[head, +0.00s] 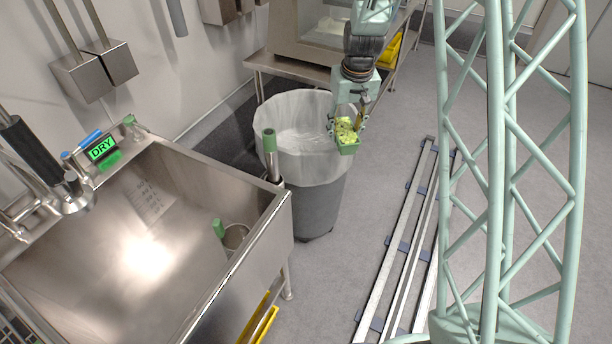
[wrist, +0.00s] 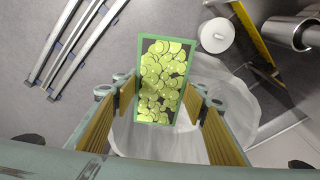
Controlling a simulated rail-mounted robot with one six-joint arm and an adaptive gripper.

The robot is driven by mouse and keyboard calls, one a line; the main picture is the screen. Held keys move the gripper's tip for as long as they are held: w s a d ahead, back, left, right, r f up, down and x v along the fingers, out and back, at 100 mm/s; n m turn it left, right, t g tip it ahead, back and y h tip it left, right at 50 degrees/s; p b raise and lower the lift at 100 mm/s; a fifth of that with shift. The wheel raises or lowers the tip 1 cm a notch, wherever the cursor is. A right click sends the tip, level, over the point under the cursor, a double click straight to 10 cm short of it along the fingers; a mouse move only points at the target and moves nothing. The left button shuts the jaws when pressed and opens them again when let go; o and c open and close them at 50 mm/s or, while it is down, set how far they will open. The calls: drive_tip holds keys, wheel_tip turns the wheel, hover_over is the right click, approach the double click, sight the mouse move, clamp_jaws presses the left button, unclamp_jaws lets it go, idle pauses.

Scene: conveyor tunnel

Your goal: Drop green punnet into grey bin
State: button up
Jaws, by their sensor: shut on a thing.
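The green punnet (head: 347,139) is a small green-rimmed tray filled with round yellow-green slices. My gripper (head: 347,124) is shut on it and holds it in the air at the right rim of the grey bin (head: 318,205). The bin has a pale translucent liner (head: 288,112) folded over its rim. In the wrist view the punnet (wrist: 161,82) sits between the two ribbed yellow-brown fingers of my gripper (wrist: 160,108), with the liner (wrist: 165,143) below its near end. The punnet's far end reaches over the floor there.
A steel sink (head: 150,235) stands left of the bin, with a green-capped post (head: 269,150) between them. A steel bench (head: 290,66) is behind. Floor rails (head: 400,235) run along the right, with clear grey floor between them and the bin.

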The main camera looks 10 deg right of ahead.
drive_tip(key=w+a+m+p, duration=0.1)
drive_tip(key=w+a+p, duration=0.2)
drive_tip(key=w, duration=0.6)
drive_tip(key=w+a+m+p, duration=0.1)
drive_tip(key=w+a+p, duration=0.3)
drive_tip(key=w, duration=0.6)
drive_tip(key=p, duration=0.2)
drive_tip(key=shift+w+r+m+p, duration=0.2)
drive_tip(key=shift+r+m+p, duration=0.1)
drive_tip(key=shift+r, duration=0.05)
drive_tip(key=shift+f, duration=0.2)
drive_tip(key=shift+f+b, duration=1)
drive_tip(key=shift+f, duration=1.8)
drive_tip(key=o, duration=1.1)
drive_tip(key=shift+c, duration=0.2)
